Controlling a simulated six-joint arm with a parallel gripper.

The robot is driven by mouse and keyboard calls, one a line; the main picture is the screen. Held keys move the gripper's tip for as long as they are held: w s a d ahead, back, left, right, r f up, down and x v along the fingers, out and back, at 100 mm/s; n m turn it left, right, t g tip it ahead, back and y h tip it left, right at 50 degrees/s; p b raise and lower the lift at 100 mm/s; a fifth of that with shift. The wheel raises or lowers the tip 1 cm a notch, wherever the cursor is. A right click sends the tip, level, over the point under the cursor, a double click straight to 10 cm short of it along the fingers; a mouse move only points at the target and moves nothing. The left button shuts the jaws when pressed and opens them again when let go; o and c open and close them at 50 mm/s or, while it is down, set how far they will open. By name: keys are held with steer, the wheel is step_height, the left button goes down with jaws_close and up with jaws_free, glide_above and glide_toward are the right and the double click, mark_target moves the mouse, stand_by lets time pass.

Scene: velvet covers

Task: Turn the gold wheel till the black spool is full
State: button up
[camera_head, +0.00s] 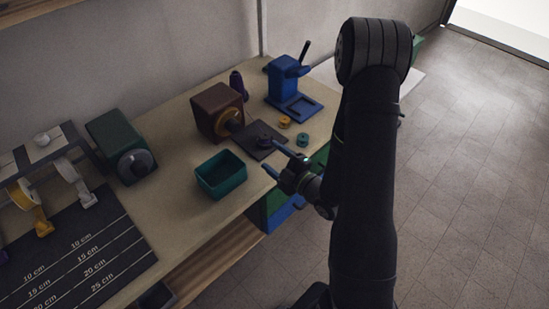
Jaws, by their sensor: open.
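A brown box (213,112) stands near the middle of the table, with a gold wheel (229,123) on its front right side. A dark plate (246,147) lies in front of it. A small dark spool-like piece (264,140) sits on the plate; it looks black or dark purple, and how much is wound on it is too small to tell. My gripper (271,157) is open, with its two blue-tipped fingers apart at the table's front edge, just short of the plate. I see nothing between the fingers, and they look clear of the wheel.
A teal bin (221,187) stands left of the plate. A gold ring (285,122) and a teal ring (302,139) lie to the right, before a blue press (285,80). A green box with a knob (116,137), tape rack (74,180) and black mat (65,257) are left.

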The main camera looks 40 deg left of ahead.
mark_target(236, 129)
stand_by(0.3)
steer(key=n, duration=0.6)
steer(key=shift+n, duration=0.4)
steer(key=n, duration=0.8)
steer(key=shift+a+f, duration=0.1)
steer(key=a, duration=1.7)
steer(key=shift+a, duration=0.2)
steer(key=c, duration=1)
